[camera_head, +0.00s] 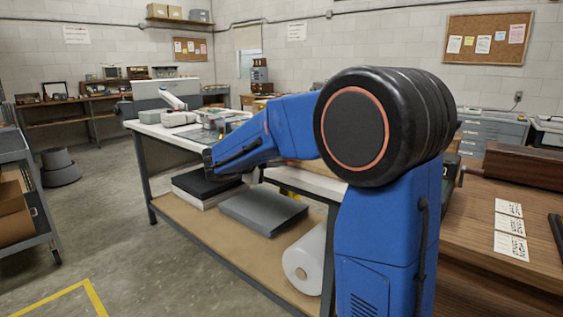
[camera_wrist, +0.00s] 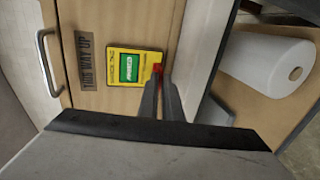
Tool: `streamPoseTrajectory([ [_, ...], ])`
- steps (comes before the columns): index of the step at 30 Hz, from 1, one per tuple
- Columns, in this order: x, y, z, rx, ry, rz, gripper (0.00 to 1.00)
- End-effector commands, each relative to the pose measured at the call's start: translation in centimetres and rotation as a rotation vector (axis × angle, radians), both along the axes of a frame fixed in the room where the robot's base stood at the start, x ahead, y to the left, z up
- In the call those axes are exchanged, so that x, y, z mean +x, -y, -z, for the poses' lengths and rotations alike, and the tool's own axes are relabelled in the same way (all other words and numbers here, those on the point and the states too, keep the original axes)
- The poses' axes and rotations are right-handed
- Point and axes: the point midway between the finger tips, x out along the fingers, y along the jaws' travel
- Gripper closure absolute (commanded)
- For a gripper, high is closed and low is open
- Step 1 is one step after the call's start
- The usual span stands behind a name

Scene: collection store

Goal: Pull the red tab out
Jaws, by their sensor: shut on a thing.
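The red tab (camera_wrist: 157,68) sticks out at the right edge of a yellow and green label-like piece (camera_wrist: 118,68) on a tan box face (camera_wrist: 100,16) in the wrist view. Only a small bit of the tab shows. My gripper (camera_wrist: 161,78) has its two dark fingers close together at the tab, shut on it. The fingertips partly cover the tab. In the head view, my blue arm reaches to the workbench, and the tab cannot be made out there.
In the wrist view, a metal handle (camera_wrist: 45,62) and a "THIS WAY UP" label (camera_wrist: 86,60) lie left of the tab. A white roll (camera_head: 305,262) lies on the bench's lower shelf, beside grey and black boxes (camera_head: 262,211). Open floor (camera_head: 150,245) lies left.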

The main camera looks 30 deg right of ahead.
Motion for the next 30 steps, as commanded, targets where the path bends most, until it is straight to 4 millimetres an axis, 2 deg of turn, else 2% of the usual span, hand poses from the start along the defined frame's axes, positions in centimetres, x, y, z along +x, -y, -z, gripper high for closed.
streamPoseTrajectory([
  [1,-0.1,-0.2,0.2,0.003,-0.003,-0.001,1.00],
  [3,0.0,-0.2,0.2,0.003,-0.004,-0.002,0.78],
  [4,0.0,-0.2,0.2,0.002,-0.003,-0.001,0.76],
  [13,0.0,-0.2,0.1,0.002,-0.001,-0.001,0.76],
  [17,-0.2,-0.9,-0.1,0.002,-0.001,-0.003,0.76],
  [30,-2.6,-7.6,-1.8,0.002,-0.001,-0.005,0.76],
])
